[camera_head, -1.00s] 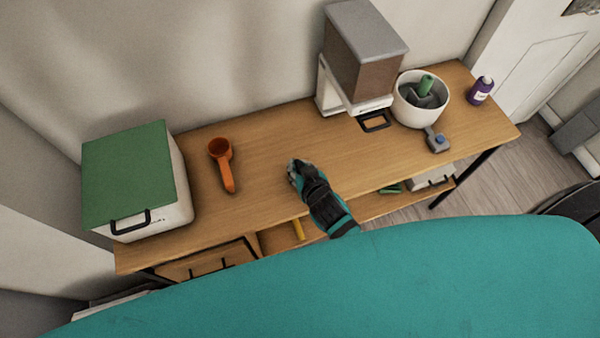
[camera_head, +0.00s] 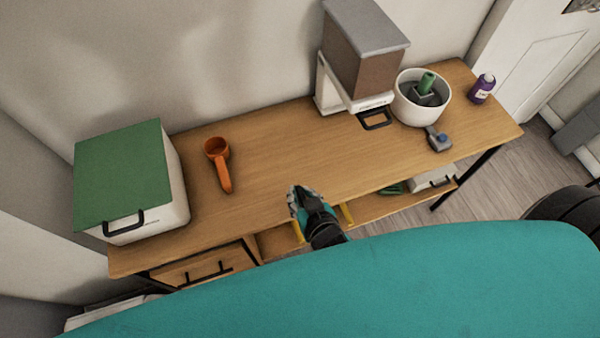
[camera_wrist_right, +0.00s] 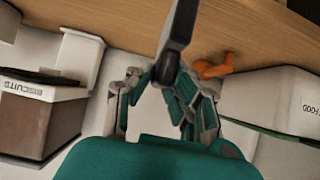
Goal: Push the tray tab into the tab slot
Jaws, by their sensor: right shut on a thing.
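My right gripper (camera_head: 296,196) is over the front edge of the wooden table, left of the dispenser. In the right wrist view its fingers (camera_wrist_right: 162,92) are around the end of a dark grey bar-like thing (camera_wrist_right: 178,35), shut on it; I cannot tell what the bar is part of. The biscuit dispenser (camera_head: 364,62) stands upright at the back, and it also shows in the wrist view (camera_wrist_right: 38,120). A black-framed tray or handle (camera_head: 376,119) juts from its foot. I cannot make out a tray tab or a tab slot. My left gripper is not in view.
A white food bin with a green lid (camera_head: 125,173) stands at the left, an orange scoop (camera_head: 220,165) beside it. A white bowl (camera_head: 433,111), a grey object with a blue button (camera_head: 438,138) and a purple bottle (camera_head: 482,89) are right. The table middle is clear.

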